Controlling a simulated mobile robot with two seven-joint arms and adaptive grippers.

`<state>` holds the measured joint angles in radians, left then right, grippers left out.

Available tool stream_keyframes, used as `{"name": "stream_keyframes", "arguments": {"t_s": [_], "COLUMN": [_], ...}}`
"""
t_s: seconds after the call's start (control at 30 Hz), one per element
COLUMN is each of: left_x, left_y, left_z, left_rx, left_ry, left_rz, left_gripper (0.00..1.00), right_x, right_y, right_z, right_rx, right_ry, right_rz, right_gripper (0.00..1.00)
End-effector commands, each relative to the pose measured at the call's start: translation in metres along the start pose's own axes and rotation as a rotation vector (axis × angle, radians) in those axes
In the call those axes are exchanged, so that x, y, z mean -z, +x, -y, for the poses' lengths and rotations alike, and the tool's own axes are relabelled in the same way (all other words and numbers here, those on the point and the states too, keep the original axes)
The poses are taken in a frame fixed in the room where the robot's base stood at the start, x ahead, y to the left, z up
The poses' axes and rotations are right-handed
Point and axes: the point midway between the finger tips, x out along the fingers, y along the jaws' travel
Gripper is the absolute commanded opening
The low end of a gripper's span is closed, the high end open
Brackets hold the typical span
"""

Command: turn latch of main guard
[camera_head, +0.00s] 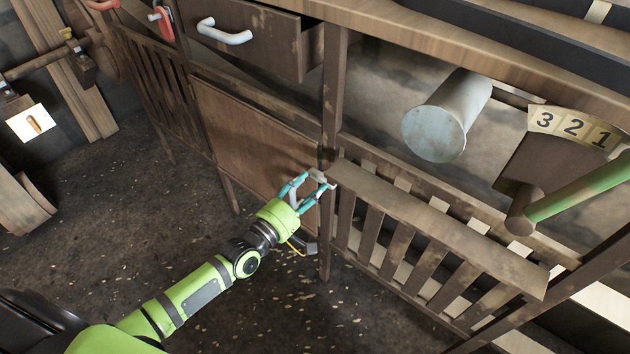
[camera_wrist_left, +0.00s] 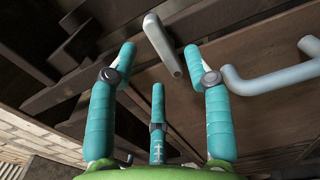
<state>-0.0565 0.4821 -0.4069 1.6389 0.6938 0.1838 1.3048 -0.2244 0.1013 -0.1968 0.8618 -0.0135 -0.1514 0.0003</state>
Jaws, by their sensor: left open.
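The latch is a small grey bent bar (camera_head: 317,174) at the upper right corner of a brown wooden guard panel (camera_head: 250,120), beside a post. In the left wrist view the latch (camera_wrist_left: 162,45) points down between my fingertips. My left gripper (camera_head: 319,183) has three teal fingers, spread open around the latch's end. It also shows in the left wrist view (camera_wrist_left: 160,62), with a finger on each side of the bar and the third below. I cannot tell whether any finger touches it. My right gripper is not in view.
A drawer with a pale handle (camera_head: 224,33) is above the panel. A slatted wooden guard (camera_head: 430,225) juts out right of the post. A grey cylinder (camera_head: 445,120), a number plate (camera_head: 572,130) and a green lever (camera_head: 580,190) are farther right. The floor (camera_head: 110,240) at left is open.

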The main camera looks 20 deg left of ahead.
Motion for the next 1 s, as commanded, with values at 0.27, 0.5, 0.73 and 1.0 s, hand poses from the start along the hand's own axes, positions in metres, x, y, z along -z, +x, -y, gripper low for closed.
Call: {"name": "stream_keyframes", "arguments": {"t_s": [0.27,0.5,0.73,1.0], "left_x": [0.000,0.000,0.000,0.000], "left_y": [0.029,0.031,0.031,0.031], "left_z": [0.001,0.001,0.001,0.001], "left_rx": [0.001,0.003,0.002,0.002], "left_ry": [0.002,0.002,0.002,0.016], "left_rz": [0.000,0.000,0.000,0.000], "left_gripper": [0.50,0.50,0.00,0.00], "right_x": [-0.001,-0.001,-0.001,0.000], "right_y": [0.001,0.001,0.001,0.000], "right_z": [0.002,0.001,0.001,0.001], "right_rx": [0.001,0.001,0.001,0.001], "right_ry": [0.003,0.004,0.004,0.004], "right_rz": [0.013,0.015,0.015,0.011], "right_gripper": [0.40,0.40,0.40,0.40]}}
